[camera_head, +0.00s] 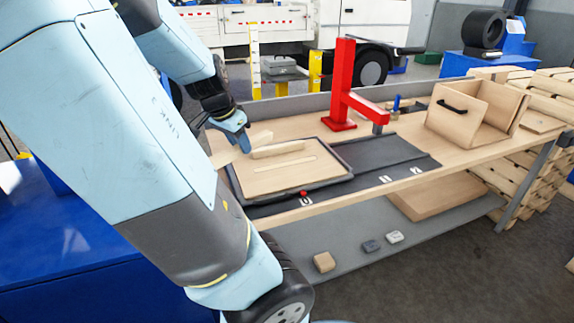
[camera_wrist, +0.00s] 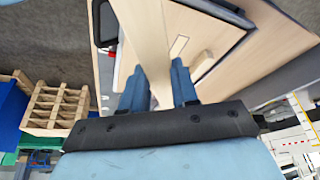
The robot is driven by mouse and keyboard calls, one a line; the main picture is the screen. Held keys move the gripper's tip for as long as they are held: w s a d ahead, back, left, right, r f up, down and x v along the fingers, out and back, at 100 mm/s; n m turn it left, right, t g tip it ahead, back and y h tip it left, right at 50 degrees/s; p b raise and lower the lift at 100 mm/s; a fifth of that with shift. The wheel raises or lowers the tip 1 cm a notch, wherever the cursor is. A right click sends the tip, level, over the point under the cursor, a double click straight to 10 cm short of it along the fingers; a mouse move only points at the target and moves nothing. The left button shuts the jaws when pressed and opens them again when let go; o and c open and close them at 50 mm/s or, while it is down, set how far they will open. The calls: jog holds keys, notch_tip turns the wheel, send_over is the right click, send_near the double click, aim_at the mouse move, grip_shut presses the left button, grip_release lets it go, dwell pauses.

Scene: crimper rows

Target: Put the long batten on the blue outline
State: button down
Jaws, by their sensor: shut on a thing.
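My gripper (camera_head: 240,139) is shut on a long pale wooden batten, whose ends show on both sides of the fingers in the head view (camera_head: 222,158). In the wrist view the batten (camera_wrist: 147,40) runs between the two blue fingers (camera_wrist: 158,88) and away past the top edge. The batten is at the left side of a dark-rimmed tray (camera_head: 345,176) with a wooden floor; I cannot tell its exact height. A shorter-looking batten (camera_head: 278,149) lies at the tray's back. A thin pale strip or line (camera_head: 285,167) is on the tray floor. I cannot make out a blue outline.
A red post with an arm (camera_head: 344,90) stands behind the tray. A dark mat (camera_head: 392,151) lies to its right, and an open wooden box (camera_head: 466,112) stands further right. A red button (camera_head: 304,194) is at the tray's front. Small blocks (camera_head: 324,262) lie on the lower shelf.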

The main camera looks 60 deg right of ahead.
jog(key=s+d+m+g, duration=0.2)
jog(key=s+d+m, duration=0.5)
jog(key=s, duration=0.4)
send_over(289, 164)
jog(key=w+a, duration=0.1)
jog(key=shift+n, duration=0.4)
jog(key=shift+f, duration=6.4)
jog(key=shift+f, duration=0.1)
jog(key=c, duration=0.8)
grip_release()
jog(key=shift+c, duration=0.2)
jog(key=v, duration=1.2)
jog(key=shift+w, duration=0.25)
